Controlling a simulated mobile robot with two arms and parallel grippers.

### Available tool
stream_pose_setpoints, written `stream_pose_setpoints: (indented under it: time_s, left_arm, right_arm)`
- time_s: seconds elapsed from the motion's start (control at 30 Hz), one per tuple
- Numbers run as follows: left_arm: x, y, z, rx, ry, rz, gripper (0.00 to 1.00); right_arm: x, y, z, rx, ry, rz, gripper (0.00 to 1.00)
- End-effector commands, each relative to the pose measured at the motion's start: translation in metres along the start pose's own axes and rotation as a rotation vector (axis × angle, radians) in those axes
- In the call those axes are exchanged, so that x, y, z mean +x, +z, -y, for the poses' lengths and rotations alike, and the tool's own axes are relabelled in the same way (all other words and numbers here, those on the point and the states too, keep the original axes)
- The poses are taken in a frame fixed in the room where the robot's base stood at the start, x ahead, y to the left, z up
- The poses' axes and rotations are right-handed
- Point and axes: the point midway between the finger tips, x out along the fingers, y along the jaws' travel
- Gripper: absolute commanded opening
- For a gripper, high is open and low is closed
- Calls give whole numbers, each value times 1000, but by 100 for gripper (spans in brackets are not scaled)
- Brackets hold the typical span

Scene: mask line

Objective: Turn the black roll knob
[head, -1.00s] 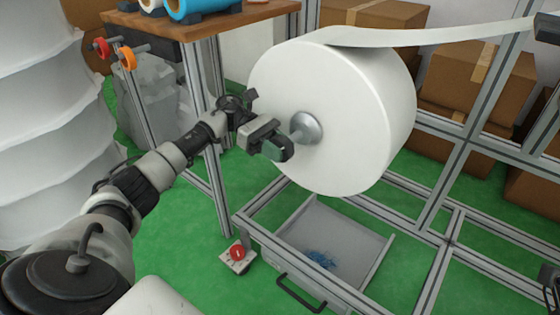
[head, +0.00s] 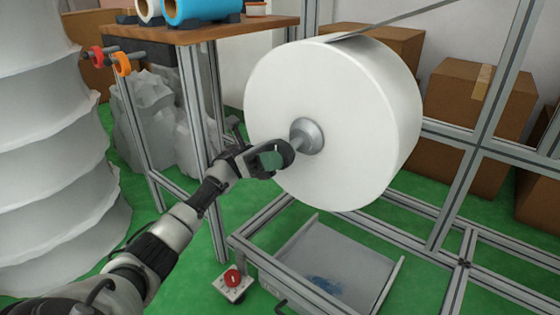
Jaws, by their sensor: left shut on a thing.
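A large white roll (head: 340,110) of material is mounted on the metal frame. A grey conical hub (head: 308,134) sits at its near face, with a short shaft pointing toward my arm. The black roll knob (head: 286,150) is at the outer end of this shaft, mostly covered by my gripper. My left gripper (head: 271,159) is shut on the knob, and its dark fingers are hard to tell from it. My right gripper is not in view.
A metal frame (head: 484,130) surrounds the roll, with a grey tray (head: 335,255) below. A red button box (head: 233,284) stands on the green floor. A wooden table (head: 215,30) with a blue roll (head: 200,8) is behind. Cardboard boxes (head: 475,95) are at right.

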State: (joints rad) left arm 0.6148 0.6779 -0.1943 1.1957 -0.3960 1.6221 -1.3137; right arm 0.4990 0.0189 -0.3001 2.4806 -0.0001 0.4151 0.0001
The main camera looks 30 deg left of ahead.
Motion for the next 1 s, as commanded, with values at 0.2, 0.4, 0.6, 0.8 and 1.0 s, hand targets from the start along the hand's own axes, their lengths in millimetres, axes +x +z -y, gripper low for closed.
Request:
stream_pose_setpoints:
  time_s: [0.2, 0.4, 0.6, 0.8, 1.0]
  left_arm:
    - [-1, -5, 2, -9, -9, 16, 8]
    - [-1, -4, 2, -9, -9, 17, 8]
    - [-1, -4, 2, -8, -8, 17, 43]
    - [0, -2, 2, -5, -6, 19, 53]
    - [-3, -1, 1, -3, -4, 20, 53]
  right_arm:
    - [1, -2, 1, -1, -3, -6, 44]
    - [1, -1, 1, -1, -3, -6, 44]
    - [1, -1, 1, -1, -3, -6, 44]
    - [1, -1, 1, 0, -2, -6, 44]
    - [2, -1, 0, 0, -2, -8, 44]
